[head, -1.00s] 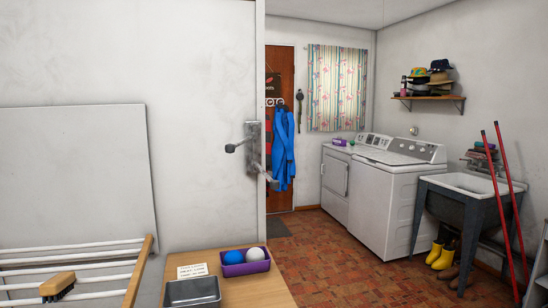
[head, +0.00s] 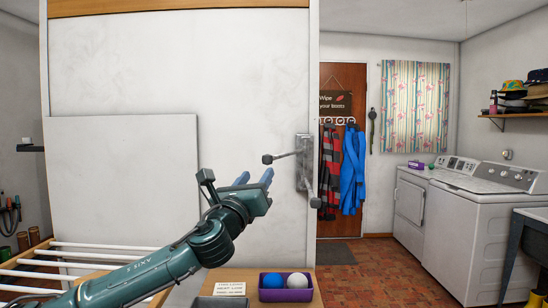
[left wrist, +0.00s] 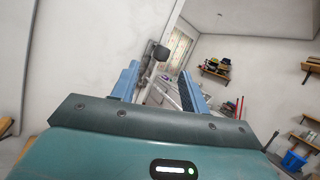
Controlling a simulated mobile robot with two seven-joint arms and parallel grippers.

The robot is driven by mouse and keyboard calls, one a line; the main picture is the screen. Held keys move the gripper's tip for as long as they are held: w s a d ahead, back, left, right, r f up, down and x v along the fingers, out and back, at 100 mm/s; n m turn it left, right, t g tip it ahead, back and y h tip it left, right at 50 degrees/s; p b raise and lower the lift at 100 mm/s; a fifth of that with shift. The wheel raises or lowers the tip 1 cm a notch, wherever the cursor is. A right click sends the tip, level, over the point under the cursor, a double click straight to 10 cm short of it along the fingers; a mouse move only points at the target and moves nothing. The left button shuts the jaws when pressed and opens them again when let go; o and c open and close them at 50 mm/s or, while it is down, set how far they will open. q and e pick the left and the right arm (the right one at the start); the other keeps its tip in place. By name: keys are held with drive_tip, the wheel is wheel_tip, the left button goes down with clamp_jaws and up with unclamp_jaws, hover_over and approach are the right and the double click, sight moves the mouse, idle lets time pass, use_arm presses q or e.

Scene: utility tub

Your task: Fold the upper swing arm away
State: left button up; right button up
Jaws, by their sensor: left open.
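A grey metal bracket plate (head: 302,160) is fixed to the end of the white partition wall. The upper swing arm (head: 285,156) sticks out from it to the left and ends in a dark knob (head: 267,159). A lower arm points down and toward me, with its own dark knob (head: 315,202). My left gripper (head: 256,177) is open, its blue fingers just below the upper knob in the head view. In the left wrist view the upper knob (left wrist: 161,52) shows beyond and between the open fingers (left wrist: 158,84). No contact is visible. My right gripper is not in view.
Below stands a wooden top with a purple tray (head: 285,293) holding a blue and a white ball, a note card (head: 230,289) and a metal tin. A white-railed rack (head: 90,262) is at lower left.

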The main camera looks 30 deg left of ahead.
sight(266, 164)
use_arm(q)
drive_tip(key=p+x, duration=0.2)
drive_tip(key=x, duration=0.7)
drive_tip(key=shift+w, duration=0.3)
clamp_jaws()
